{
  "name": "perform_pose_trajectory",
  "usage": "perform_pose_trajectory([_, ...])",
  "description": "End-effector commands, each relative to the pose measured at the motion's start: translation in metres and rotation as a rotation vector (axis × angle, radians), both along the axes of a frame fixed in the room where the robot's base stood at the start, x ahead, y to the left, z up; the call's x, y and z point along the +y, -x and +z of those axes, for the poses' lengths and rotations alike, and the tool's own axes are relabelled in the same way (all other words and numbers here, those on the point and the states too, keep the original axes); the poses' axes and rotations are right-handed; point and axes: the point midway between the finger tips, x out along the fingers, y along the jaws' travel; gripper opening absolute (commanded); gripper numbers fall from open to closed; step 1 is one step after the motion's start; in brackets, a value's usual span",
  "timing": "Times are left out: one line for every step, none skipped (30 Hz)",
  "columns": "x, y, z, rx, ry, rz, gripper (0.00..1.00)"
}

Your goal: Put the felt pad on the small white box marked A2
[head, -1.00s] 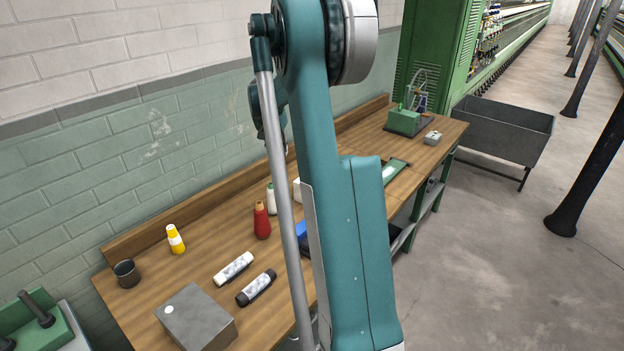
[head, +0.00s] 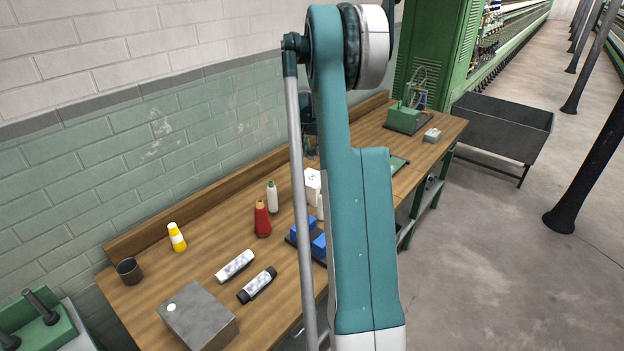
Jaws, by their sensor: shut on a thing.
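A white box (head: 312,184) stands on the workbench, partly behind my arm. A small dark mark shows on it, too small to read, so I cannot tell whether it is A2. A second white piece (head: 320,210) just below it is mostly covered by my arm. I cannot make out the felt pad anywhere. My gripper's fingers are hidden behind my own arm, so what they hold does not show.

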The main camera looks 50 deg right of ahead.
Motion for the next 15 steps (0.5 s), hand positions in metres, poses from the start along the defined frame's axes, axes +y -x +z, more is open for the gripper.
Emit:
perform_pose_trajectory([0.0001,0.0,-0.0011,0.0,0.0,0.0,0.1])
perform_pose_trajectory([0.0001,0.0,-0.0014,0.0,0.0,0.0,0.1])
perform_pose_trajectory([0.0001,0.0,-0.0016,0.0,0.0,0.0,0.1])
perform_pose_trajectory([0.0001,0.0001,-0.0016,0.0,0.0,0.0,0.1])
perform_pose_trajectory([0.0001,0.0,-0.0014,0.0,0.0,0.0,0.1])
perform_pose_trajectory([0.0001,0.0,-0.0014,0.0,0.0,0.0,0.1])
perform_pose_trajectory([0.0001,0.0,-0.0014,0.0,0.0,0.0,0.1])
perform_pose_trajectory([0.0001,0.0,-0.0013,0.0,0.0,0.0,0.1])
perform_pose_trajectory([0.0001,0.0,-0.0014,0.0,0.0,0.0,0.1])
perform_pose_trajectory([0.0001,0.0,-0.0016,0.0,0.0,0.0,0.1])
perform_pose_trajectory([0.0001,-0.0001,-0.002,0.0,0.0,0.0,0.1])
perform_pose_trajectory([0.0,-0.0001,-0.0031,0.0,0.0,0.0,0.1])
perform_pose_trajectory([0.0,-0.0001,-0.0044,0.0,0.0,0.0,0.1])
perform_pose_trajectory([0.0,-0.0001,-0.0063,0.0,0.0,0.0,0.1])
perform_pose_trajectory([-0.0001,-0.0001,-0.0094,0.0,0.0,0.0,0.1])
